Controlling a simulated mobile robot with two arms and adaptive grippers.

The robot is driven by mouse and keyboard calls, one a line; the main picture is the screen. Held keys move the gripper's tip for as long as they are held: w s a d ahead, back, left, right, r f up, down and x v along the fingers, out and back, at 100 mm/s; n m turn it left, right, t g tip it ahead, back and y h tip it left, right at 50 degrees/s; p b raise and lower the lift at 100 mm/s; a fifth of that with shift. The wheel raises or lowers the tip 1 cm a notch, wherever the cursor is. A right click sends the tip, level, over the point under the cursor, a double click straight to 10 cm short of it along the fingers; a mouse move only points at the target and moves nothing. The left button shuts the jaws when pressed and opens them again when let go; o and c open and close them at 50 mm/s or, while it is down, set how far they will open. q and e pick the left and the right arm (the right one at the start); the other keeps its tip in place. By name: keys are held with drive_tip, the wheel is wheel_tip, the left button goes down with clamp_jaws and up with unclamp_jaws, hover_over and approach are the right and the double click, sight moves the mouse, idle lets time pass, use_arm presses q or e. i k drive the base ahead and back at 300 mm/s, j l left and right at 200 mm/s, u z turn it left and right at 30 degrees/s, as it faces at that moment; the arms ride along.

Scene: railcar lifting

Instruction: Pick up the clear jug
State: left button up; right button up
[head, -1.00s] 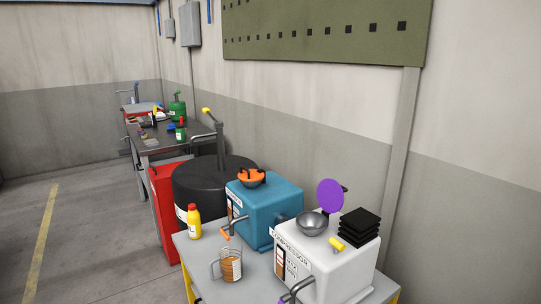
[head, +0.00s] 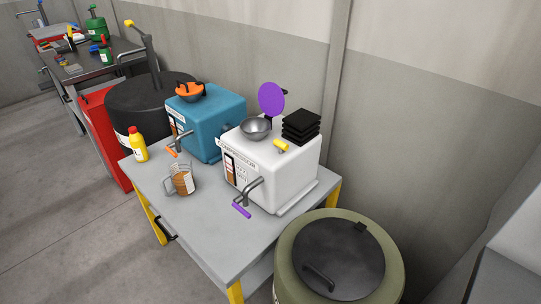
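The clear jug (head: 181,180) stands upright on the grey table (head: 206,222), near its left front part. It is see-through, with a handle on its left side and brown-orange content or marking showing through. It stands in front of the blue box and to the left of the white box. Neither of my grippers shows in the head view.
A yellow bottle (head: 138,145) with a red cap stands left of the jug. A blue box (head: 225,112) and a white box (head: 290,165), each with a tap, stand behind and right. An olive drum (head: 290,258) stands at the table's right. The tabletop's front is clear.

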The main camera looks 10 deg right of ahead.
sight(181, 174)
drive_tip(key=i+j+z, duration=0.3)
drive_tip(key=j, duration=0.35)
drive_tip(key=i+j+z, duration=0.15)
drive_tip(key=i+j, duration=0.15)
drive_tip(key=i+j+z, duration=0.15)
drive_tip(key=j, duration=0.3)
